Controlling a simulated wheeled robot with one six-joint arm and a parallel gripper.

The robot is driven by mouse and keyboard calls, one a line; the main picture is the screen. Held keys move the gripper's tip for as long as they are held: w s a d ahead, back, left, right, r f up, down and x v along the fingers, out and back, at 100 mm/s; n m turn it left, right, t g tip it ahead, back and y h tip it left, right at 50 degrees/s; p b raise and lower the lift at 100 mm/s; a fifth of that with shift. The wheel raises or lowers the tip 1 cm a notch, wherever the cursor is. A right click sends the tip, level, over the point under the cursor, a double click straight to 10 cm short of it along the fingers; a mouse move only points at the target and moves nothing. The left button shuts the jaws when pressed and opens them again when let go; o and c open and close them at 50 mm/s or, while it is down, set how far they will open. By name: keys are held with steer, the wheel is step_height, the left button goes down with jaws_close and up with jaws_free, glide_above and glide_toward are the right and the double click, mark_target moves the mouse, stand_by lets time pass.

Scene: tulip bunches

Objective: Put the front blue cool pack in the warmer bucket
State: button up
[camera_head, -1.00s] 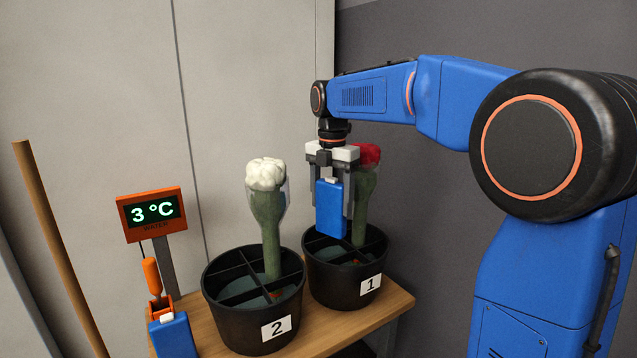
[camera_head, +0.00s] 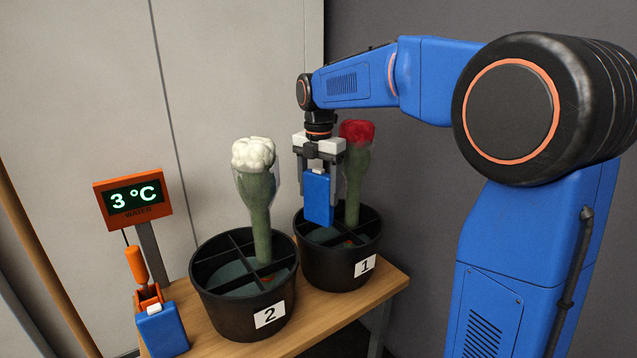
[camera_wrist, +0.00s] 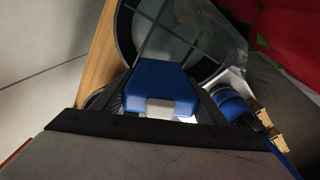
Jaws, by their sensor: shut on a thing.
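My gripper (camera_head: 319,172) is shut on a blue cool pack (camera_head: 318,200) with a white cap, which also shows between the fingers in the wrist view (camera_wrist: 160,87). The pack hangs upright over the left part of bucket 1 (camera_head: 335,263), its lower end near the rim level. I cannot tell whether it touches the dividers. Bucket 1 is black, divided and holds red tulips (camera_head: 356,134). Bucket 2 (camera_head: 240,310) is black, divided, has water and holds white tulips (camera_head: 254,155). A second blue cool pack (camera_head: 163,330) stands at the table's front left.
The orange display (camera_head: 134,200) reads 3 °C, labelled water. An orange-handled probe (camera_head: 138,266) sits in an orange holder next to the second pack. A wooden pole (camera_head: 45,275) leans at the left. The wooden table (camera_head: 385,291) has little bare room.

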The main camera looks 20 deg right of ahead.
mark_target(319, 217)
steer(key=shift+f, duration=4.2)
steer(key=o, duration=1.5)
steer(key=shift+c, duration=0.2)
step_height(319, 217, up, 17)
steer(key=shift+r, duration=0.2)
